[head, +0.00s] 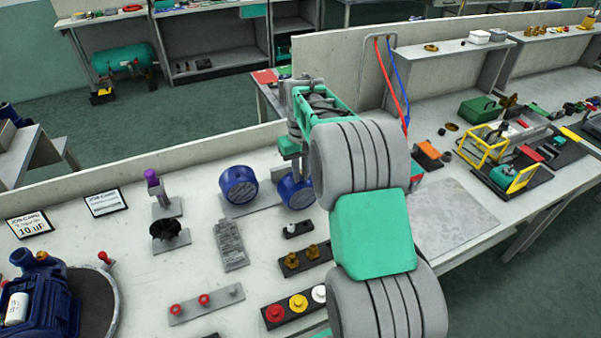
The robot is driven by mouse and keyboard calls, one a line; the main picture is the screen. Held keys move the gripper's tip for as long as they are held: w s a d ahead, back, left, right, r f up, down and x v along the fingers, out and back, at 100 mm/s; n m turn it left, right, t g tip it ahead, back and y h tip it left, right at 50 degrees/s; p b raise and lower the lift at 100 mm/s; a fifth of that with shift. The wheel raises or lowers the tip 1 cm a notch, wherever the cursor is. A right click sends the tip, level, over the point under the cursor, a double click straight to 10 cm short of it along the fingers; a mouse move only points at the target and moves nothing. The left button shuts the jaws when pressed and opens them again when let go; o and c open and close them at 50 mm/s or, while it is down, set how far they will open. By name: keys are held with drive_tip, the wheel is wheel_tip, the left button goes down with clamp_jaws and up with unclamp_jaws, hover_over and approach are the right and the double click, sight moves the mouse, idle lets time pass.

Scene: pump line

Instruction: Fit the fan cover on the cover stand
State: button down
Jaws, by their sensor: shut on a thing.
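A round blue cover (296,190), which I take for the fan cover, is directly below my gripper (292,168) in the head view. My gripper is shut on it. The wrist and arm hide the cover's right side and much of the jaws. A second round blue cover (238,186) stands to the left, on the left part of a flat grey stand (262,207), which looks like the cover stand. The held cover is at the right end of this stand. I cannot tell whether it touches the stand or hangs just above it.
A black fan (168,230) and a purple-topped post (154,183) stand left. A finned grey block (231,245), a rack of brass fittings (305,258) and a row of coloured buttons (297,302) lie in front. A blue pump (38,295) is front left. A low wall (140,178) runs behind.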

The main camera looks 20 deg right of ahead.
drive_tip(key=w+p, duration=0.2)
drive_tip(key=w, duration=0.3)
drive_tip(key=shift+w, duration=0.3)
drive_tip(key=shift+w+p, duration=1.4)
drive_tip(key=shift+w, duration=0.4)
idle(1.5)
drive_tip(key=c, duration=1.3)
unclamp_jaws()
wheel_tip(320, 180, up, 6)
drive_tip(key=p, duration=0.4)
